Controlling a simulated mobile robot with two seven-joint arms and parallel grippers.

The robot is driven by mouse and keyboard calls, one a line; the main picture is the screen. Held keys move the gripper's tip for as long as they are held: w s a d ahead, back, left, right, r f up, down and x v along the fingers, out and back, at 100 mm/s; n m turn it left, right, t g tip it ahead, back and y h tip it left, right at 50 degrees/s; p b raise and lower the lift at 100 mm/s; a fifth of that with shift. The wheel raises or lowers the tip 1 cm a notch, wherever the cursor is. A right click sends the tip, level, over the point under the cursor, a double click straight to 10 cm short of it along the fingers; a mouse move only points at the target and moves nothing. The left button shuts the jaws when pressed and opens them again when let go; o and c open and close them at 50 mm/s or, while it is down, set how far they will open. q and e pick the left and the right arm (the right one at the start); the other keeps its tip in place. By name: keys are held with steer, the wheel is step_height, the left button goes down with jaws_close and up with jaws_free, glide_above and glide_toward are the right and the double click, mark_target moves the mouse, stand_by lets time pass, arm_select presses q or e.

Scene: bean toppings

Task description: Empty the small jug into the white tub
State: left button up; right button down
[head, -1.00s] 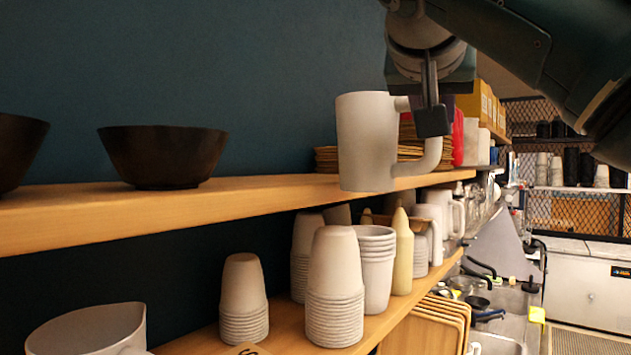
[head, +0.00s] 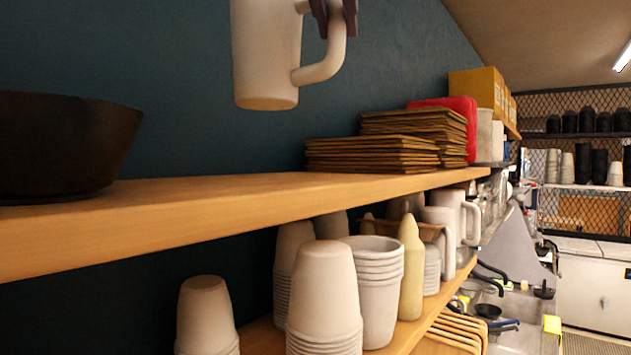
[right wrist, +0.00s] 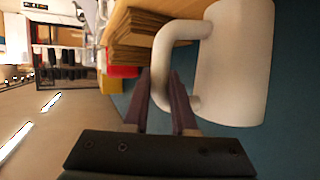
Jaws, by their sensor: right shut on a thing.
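The small white jug (head: 265,55) hangs upright in the head view, above the upper shelf and in front of the dark wall. Its top is cut off by the frame edge. My right gripper (head: 335,14) is shut on its handle; only the fingertips show there. In the right wrist view the fingers (right wrist: 172,92) are around the handle of the jug (right wrist: 238,62). What is inside the jug is hidden. I cannot make out the white tub in either current view. My left gripper is not in view.
A dark bowl (head: 60,148) stands on the upper wooden shelf (head: 200,212), left of the jug. Stacked brown sheets (head: 372,153) and a red item (head: 462,112) sit farther right. Stacked cups (head: 325,290) and a pale bottle (head: 411,268) crowd the lower shelf. The shelf between bowl and sheets is clear.

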step_height(320, 180, down, 10)
steer(key=shift+r, duration=0.2)
steer(key=c, duration=0.7)
jaws_free()
steer(key=shift+f, duration=0.15)
